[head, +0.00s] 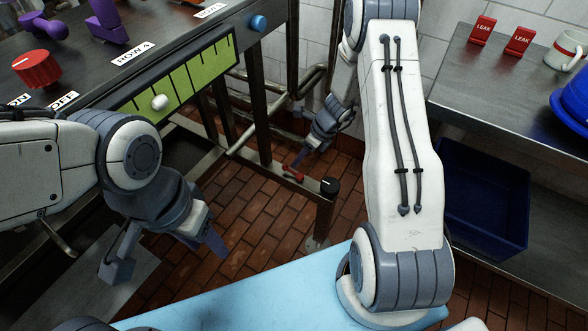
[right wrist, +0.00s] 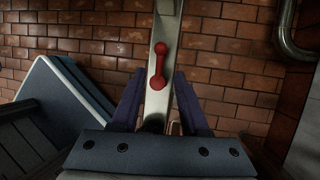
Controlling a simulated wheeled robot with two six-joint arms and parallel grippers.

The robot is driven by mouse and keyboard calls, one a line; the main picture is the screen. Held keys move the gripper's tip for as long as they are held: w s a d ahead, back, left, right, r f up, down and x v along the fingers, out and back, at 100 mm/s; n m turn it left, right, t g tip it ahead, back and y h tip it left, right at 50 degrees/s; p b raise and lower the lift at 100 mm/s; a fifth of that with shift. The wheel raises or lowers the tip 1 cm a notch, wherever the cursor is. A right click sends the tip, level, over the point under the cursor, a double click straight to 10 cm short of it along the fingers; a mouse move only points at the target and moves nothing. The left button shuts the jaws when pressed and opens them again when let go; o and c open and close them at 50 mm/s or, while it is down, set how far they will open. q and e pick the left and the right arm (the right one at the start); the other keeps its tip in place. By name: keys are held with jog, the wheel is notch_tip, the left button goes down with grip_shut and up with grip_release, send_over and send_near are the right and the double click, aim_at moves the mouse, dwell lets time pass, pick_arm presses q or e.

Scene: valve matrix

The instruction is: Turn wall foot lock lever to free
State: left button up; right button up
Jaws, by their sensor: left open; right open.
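A small red lever (head: 292,172) lies on a low metal rail of the stand's frame, near the floor. In the right wrist view the red lever (right wrist: 158,65) has a knob at each end and lies along the pale rail (right wrist: 165,20). My right gripper (head: 308,150) is open just by the lever; in its wrist view the two dark fingers (right wrist: 159,90) stand on either side of the rail, with the lever between and slightly beyond them. I cannot tell whether they touch it. My left gripper (head: 163,252) is open and empty, low at the left.
A black knob (head: 330,187) tops the rail's near end. The panel with a green gauge (head: 190,78), red knob (head: 37,68) and purple handles (head: 103,28) is upper left. A metal bench (head: 480,85) and blue bin (head: 480,200) stand at right. Brick floor lies below.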

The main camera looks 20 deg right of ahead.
aim_at(291, 170)
jog(key=b+x, duration=0.1)
jog(key=x, duration=0.4)
jog(key=shift+a+f, duration=0.1)
grip_shut()
